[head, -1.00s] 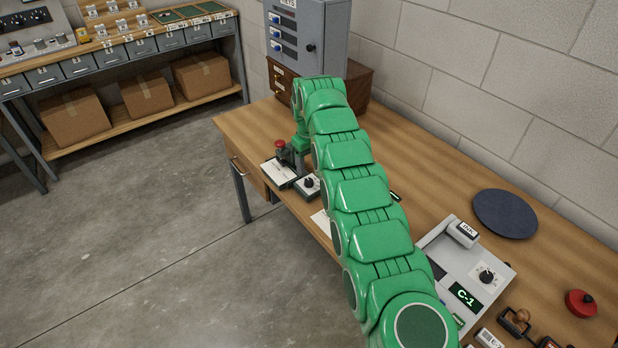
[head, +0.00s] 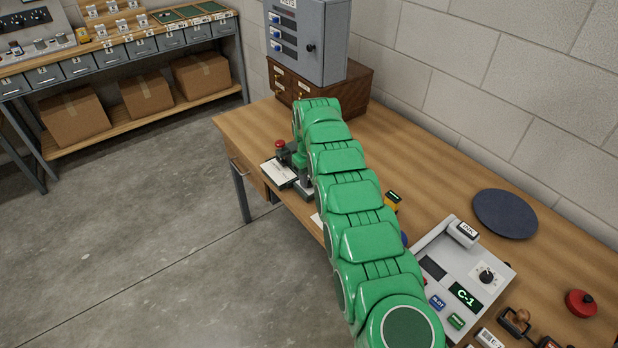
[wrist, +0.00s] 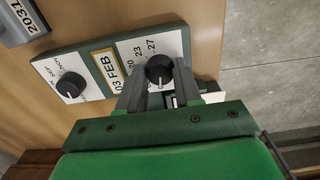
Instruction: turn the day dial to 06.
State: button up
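The day dial (wrist: 160,70), a black round knob on a white plate with numbers such as 20, 23 and 27, is in the upper middle of the wrist view. My gripper (wrist: 162,76) has one dark finger on each side of this knob. Whether the fingers press on it or stand just clear, I cannot tell. The window (wrist: 107,72) beside the dial reads 03 FEB. The month dial (wrist: 71,85), with SEP and NOV beside it, is on the left. In the head view my arm mostly hides the date device, with its white plate (head: 277,172) showing.
The device stands on the wooden desk (head: 420,150) near its front left edge. A red-topped stamp (head: 281,147) is beside it. A grey cabinet (head: 308,40) stands behind. A grey console (head: 465,262) and a dark round mat (head: 505,214) are to the right.

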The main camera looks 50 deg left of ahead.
jog(key=c, duration=0.5)
jog(key=shift+w+m, duration=0.1)
jog(key=shift+m, duration=2.9)
jog(key=o, duration=1)
